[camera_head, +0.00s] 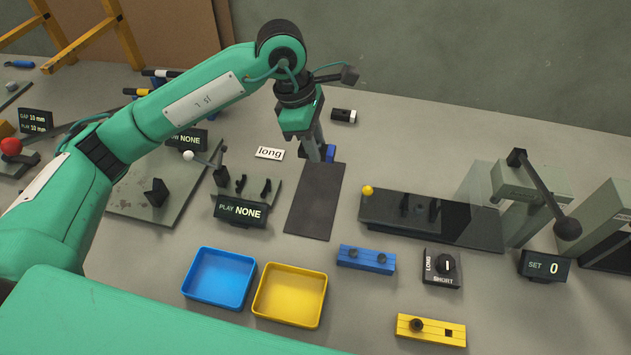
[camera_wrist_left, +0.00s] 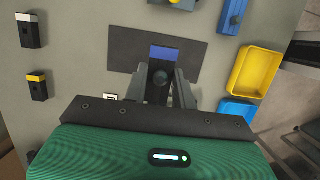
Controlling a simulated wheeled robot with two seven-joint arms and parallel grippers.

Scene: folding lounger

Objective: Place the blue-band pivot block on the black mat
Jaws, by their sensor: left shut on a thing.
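The blue-band pivot block (camera_wrist_left: 165,53) is between the fingers of my left gripper (camera_wrist_left: 160,82), which is shut on it. In the head view its blue part (camera_head: 330,153) shows just right of my left gripper (camera_head: 317,152); the rest is mostly hidden by the fingers. The black mat (camera_head: 314,205) is a flat dark rectangle in the middle of the table, and it also shows in the wrist view (camera_wrist_left: 124,50). The gripper is at the mat's far end. I cannot tell whether the block touches the mat. My right gripper is not in view.
A blue tray (camera_head: 219,304) and a yellow tray (camera_head: 290,320) stand in front of the mat. A dark plate fixture (camera_head: 470,234) is to its right. A "PLAY NONE" display (camera_head: 240,211) is to its left. A white-band block (camera_head: 343,116) lies beyond it.

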